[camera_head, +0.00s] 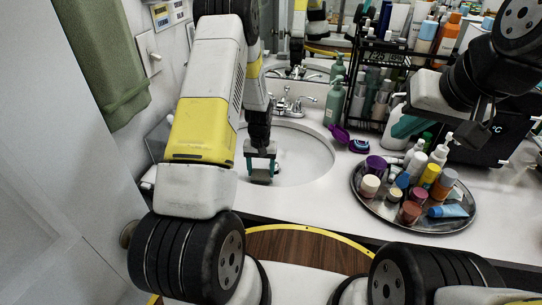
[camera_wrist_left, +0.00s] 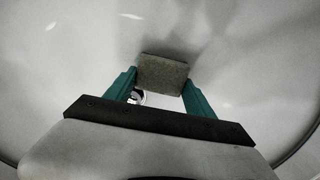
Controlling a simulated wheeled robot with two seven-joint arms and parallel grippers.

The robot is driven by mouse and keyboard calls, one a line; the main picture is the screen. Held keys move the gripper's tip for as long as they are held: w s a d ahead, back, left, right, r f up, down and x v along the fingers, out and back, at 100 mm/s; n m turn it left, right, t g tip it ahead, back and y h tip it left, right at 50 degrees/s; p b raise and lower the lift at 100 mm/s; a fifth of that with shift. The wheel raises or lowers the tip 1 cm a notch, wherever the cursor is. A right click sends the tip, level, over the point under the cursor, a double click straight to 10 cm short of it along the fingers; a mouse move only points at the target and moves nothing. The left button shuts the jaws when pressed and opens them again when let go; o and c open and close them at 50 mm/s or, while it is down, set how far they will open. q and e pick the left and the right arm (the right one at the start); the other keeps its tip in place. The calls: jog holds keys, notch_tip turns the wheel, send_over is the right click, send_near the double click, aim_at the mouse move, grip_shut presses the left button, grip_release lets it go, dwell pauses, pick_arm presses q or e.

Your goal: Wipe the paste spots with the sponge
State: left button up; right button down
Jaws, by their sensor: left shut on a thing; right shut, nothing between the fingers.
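My left gripper (camera_head: 260,168) reaches down into the white sink basin (camera_head: 308,160), with teal fingers. It is shut on a small grey-brown sponge (camera_wrist_left: 163,73), which shows between the fingertips in the left wrist view. The sponge is low over the basin; I cannot tell whether it touches the surface. My right gripper (camera_head: 476,140) is shut and empty, above the counter at the right, beyond the round tray. No paste spots can be made out in either view. Part of the basin is hidden behind my left arm.
A round metal tray (camera_head: 447,224) crowded with bottles and jars stands right of the sink. A black rack (camera_head: 360,95) of bottles and a green soap bottle (camera_head: 334,103) stand behind. The chrome faucet (camera_head: 292,103) is at the basin's back. Purple items (camera_head: 340,134) lie beside the basin.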

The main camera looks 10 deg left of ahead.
aim_at(262, 171)
pick_arm(q)
jog(key=shift+d+r, duration=0.15)
jog(key=shift+r, duration=3.2)
